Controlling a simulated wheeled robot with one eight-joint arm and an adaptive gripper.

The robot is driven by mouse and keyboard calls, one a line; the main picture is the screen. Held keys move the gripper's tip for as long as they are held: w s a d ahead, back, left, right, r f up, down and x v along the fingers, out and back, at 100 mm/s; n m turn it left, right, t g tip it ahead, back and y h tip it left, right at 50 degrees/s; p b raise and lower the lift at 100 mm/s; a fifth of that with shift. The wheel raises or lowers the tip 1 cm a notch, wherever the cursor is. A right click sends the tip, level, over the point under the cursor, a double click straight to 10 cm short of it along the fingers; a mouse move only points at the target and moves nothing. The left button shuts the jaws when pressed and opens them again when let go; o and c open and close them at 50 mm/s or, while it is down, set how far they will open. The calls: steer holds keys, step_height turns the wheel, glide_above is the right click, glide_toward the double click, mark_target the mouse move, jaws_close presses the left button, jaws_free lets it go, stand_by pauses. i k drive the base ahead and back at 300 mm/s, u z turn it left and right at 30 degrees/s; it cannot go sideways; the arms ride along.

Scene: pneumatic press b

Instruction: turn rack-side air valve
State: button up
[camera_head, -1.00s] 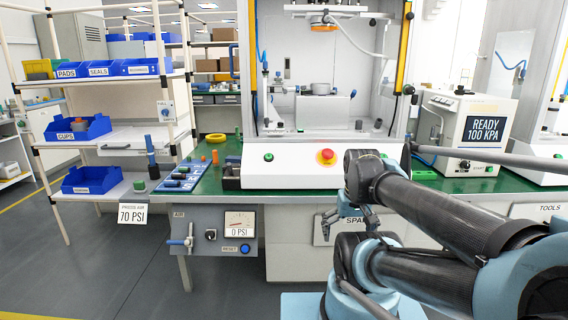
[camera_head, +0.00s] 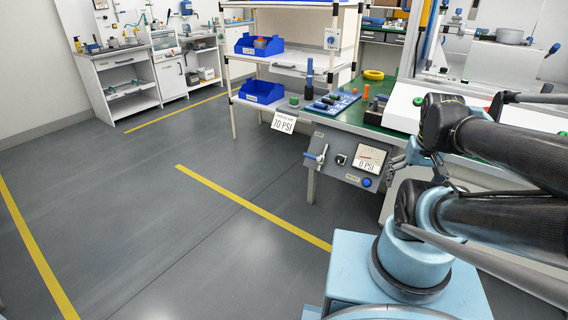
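The air panel (camera_head: 345,164) is grey and hangs under the bench's left end, beside the rack. On its left is a valve (camera_head: 322,154) with a blue lever pointing left. A black knob (camera_head: 341,159) and a gauge reading 0 PSI (camera_head: 369,159) are to its right, with a blue RESET button (camera_head: 366,182) below the gauge. My gripper (camera_head: 395,167) is just right of the panel in the picture, apart from the valve. It is small and partly hidden by my arm, so its opening cannot be made out.
A sign reading 70 PSI (camera_head: 284,123) hangs at the rack's lower right. A small blue dial (camera_head: 332,40) is on the rack post. The rack holds blue bins (camera_head: 262,91). The green bench top (camera_head: 366,112) overhangs the panel. The grey floor (camera_head: 180,230) at left is clear.

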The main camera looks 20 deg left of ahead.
mark_target(318, 159)
steer(key=z, duration=1.95)
steer(key=k, duration=0.45)
steer(key=u, duration=1.4)
